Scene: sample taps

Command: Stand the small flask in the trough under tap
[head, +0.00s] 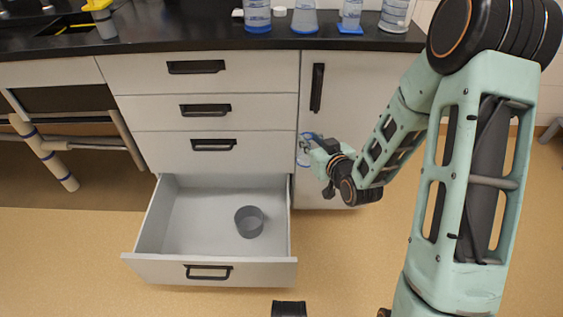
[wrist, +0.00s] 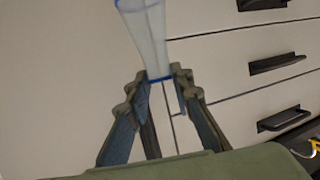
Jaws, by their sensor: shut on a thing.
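My gripper (head: 311,146) is in front of the cabinet door, below the counter, shut on a small translucent flask (head: 303,154) with blue markings. In the wrist view the fingers (wrist: 160,78) close around the blue-edged end of the flask (wrist: 146,32), whose pale body reaches past the top of the picture. Part of the flask is hidden by the fingers in the head view. A grey and yellow fixture (head: 101,18), which looks like a tap, stands at the top left beside a dark opening (head: 63,27) in the counter. I cannot tell the trough's full shape.
Several blue-and-clear vessels (head: 304,17) stand on the black counter (head: 190,33). The lowest drawer (head: 185,225) is pulled out and holds a grey cup (head: 249,222). Door and drawer handles (head: 317,88) stick out. Counter between the fixture and the vessels is mostly clear.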

